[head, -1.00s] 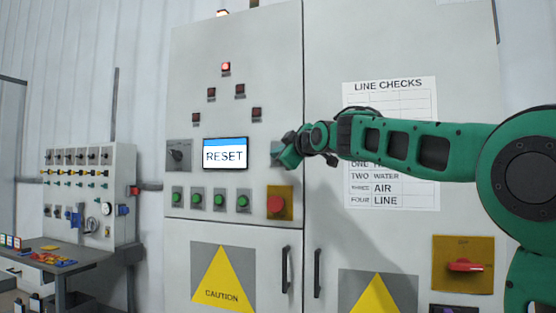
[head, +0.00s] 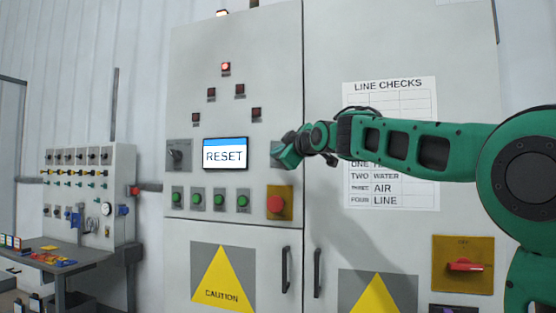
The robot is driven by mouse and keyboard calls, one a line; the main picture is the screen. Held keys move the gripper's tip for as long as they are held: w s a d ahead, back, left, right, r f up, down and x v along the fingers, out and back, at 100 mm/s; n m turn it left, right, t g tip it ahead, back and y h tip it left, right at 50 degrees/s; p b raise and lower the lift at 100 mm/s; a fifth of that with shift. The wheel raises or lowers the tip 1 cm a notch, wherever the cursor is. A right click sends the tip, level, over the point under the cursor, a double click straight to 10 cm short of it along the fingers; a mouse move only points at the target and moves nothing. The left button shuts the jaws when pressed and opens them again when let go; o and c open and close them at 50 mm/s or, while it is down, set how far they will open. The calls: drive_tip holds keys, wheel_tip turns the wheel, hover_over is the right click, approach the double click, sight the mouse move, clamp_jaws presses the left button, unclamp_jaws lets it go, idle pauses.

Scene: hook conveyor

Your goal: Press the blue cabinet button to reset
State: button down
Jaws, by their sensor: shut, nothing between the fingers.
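The grey cabinet (head: 270,60) fills the middle of the head view. Its small screen (head: 225,153) reads RESET under a blue band. My gripper (head: 283,160) is at the cabinet front, just right of the screen and above the red mushroom button (head: 275,204). It covers most of a grey plate (head: 276,147) there. No blue button shows; whatever is on that plate is hidden behind my gripper. The fingertips are small and mostly hidden, and I cannot tell whether they touch the panel.
Several green buttons (head: 219,200) line up under the screen, with a dark rotary switch (head: 178,153) at left. One red lamp (head: 226,69) is lit above. A red-handled switch (head: 465,266) sits at lower right. A workbench (head: 90,262) stands at far left.

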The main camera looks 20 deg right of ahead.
drive_tip(key=shift+w+d, duration=0.1)
drive_tip(key=shift+w, duration=0.05)
idle(0.3)
drive_tip(key=shift+w+d, duration=0.15)
drive_tip(key=shift+w, duration=0.05)
drive_tip(key=shift+w+d, duration=0.3)
idle(1.1)
drive_tip(key=shift+s+a, duration=0.55)
drive_tip(key=shift+s, duration=0.1)
drive_tip(key=s+a, duration=0.1)
drive_tip(key=s, duration=0.1)
drive_tip(key=s+a, duration=0.2)
idle(0.6)
idle(0.6)
